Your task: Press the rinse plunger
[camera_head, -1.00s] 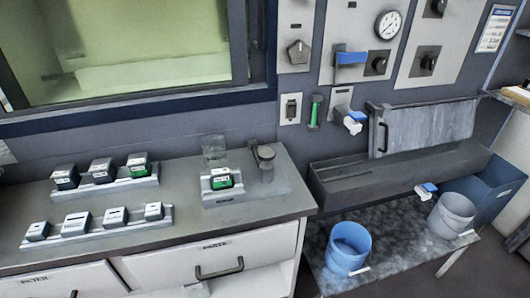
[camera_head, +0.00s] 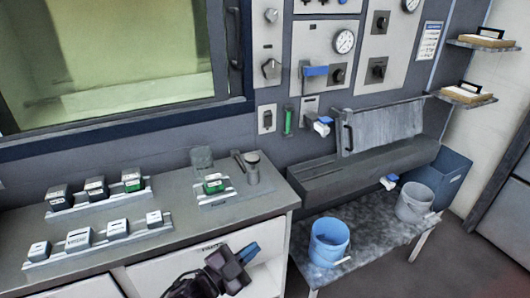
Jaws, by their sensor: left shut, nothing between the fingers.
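Nothing in view is labelled legibly as the rinse plunger. A dark round-capped post (camera_head: 252,168) on the right end of the counter may be it, but I cannot tell. A blue-and-white fitting (camera_head: 320,124) on the wall above the trough is another small control. My left gripper (camera_head: 248,254) is at the bottom centre, in front of the counter's drawer front. Its dark body ends in blue fingers, which are shut and empty. It is apart from the capped post and the fitting. My right gripper is out of view.
The counter (camera_head: 178,188) holds two racks of small blocks and a stand with a green block (camera_head: 215,184). Right of it are a grey trough (camera_head: 360,172) and a low bench with a blue bucket (camera_head: 329,241) and a grey bucket (camera_head: 413,202). Shelves are at right.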

